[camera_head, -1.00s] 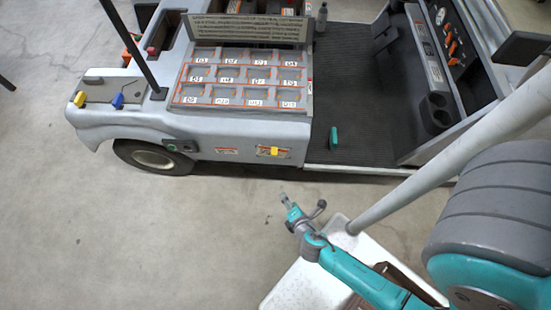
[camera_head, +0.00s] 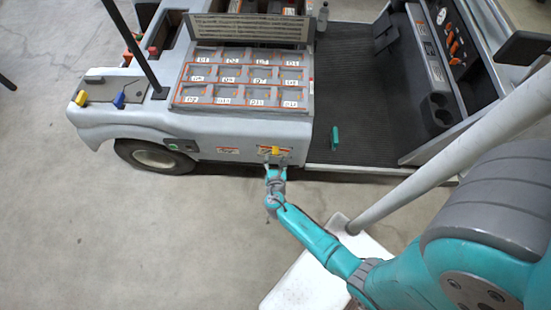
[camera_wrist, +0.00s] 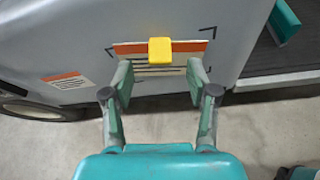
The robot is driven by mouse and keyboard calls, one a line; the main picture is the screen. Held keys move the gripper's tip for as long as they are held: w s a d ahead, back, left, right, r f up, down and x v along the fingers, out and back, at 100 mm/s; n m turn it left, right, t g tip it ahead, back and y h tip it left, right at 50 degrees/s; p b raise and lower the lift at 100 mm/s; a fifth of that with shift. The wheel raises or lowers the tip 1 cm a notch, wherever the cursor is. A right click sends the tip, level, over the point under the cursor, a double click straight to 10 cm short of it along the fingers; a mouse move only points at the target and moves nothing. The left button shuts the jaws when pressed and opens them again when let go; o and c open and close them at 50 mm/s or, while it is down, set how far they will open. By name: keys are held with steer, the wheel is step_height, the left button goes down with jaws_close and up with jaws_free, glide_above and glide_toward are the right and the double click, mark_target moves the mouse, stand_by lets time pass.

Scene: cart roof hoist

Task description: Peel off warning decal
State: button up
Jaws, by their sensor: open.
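The warning decal (camera_wrist: 128,48) is an orange-and-white label with dark text lines on the cart's grey side panel. A yellow tab (camera_wrist: 160,50) stands out from its upper middle. Black corner marks frame the decal. In the head view the yellow tab (camera_head: 275,150) shows just above my gripper (camera_head: 277,165). In the wrist view my gripper (camera_wrist: 158,82) is open, its two fingers on either side of the decal's lower part and below the tab. The tab is not between the fingertips. Whether the fingertips touch the panel I cannot tell.
A second orange-and-white label (camera_wrist: 68,80) is on the panel to the left. A teal block (camera_head: 335,137) stands on the dark footwell floor (camera_head: 365,90). The labelled tray (camera_head: 245,80) is on the cart top. Open floor lies to the left.

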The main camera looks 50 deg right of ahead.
mark_target(275, 152)
steer(key=shift+x, duration=2.5)
jaws_close()
